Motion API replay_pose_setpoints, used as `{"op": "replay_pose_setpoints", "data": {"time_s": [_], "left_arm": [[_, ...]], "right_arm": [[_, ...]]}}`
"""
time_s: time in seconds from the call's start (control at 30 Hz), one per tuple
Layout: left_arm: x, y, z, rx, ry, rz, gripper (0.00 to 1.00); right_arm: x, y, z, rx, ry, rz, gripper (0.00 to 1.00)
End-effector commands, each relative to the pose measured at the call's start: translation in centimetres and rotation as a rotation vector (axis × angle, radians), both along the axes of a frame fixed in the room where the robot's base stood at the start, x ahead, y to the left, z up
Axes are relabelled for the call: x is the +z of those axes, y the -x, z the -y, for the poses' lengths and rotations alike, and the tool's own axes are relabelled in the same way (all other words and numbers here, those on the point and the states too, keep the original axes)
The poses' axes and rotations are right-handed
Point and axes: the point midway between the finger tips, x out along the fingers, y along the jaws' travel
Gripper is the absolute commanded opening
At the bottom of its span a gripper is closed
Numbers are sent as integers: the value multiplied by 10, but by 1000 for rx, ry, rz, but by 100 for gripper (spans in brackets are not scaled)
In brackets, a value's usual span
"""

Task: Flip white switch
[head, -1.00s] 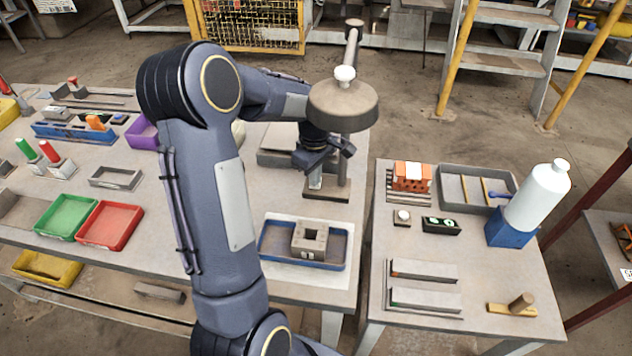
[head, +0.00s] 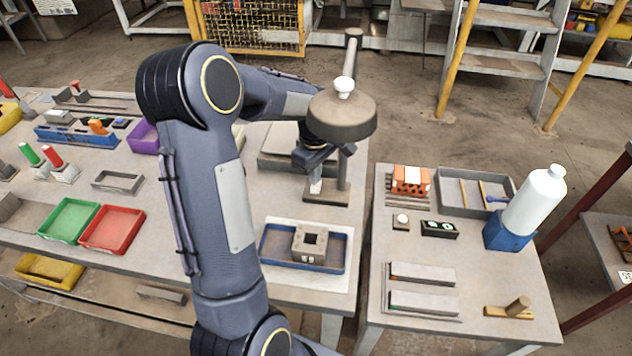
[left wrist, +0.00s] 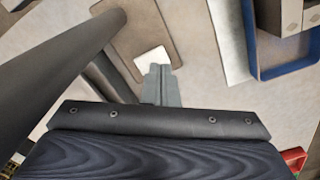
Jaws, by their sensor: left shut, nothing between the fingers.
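The white switch (left wrist: 152,59) shows in the left wrist view as a small white square on the brown base plate (left wrist: 132,28) of a lamp-like stand. My left gripper (left wrist: 160,68) is shut and empty, its fingertips overlapping the near edge of the switch in that view; I cannot tell whether they touch. In the head view my left gripper (head: 316,187) points down over the stand's base (head: 340,198), under the round brown shade (head: 342,120). My right gripper is not in view.
The stand's post (left wrist: 75,65) is close beside my left gripper. A blue tray (head: 280,262) with a hollow grey brick (head: 309,243) lies nearer. A white bottle (head: 537,200) stands on the right table. Red (head: 112,229) and green (head: 68,219) trays lie left.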

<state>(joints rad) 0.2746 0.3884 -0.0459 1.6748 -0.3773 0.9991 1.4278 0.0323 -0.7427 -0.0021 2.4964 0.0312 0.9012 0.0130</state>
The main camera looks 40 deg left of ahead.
Motion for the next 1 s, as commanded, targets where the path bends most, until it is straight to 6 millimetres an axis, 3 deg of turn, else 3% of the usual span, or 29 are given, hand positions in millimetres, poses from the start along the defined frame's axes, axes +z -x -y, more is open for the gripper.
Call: {"op": "replay_pose_setpoints", "data": {"time_s": [0.5,1.0], "left_arm": [[43,0,0,0,1,0,0],[43,0,0,0,1,0,0]], "right_arm": [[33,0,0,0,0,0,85],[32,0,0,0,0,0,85]]}}
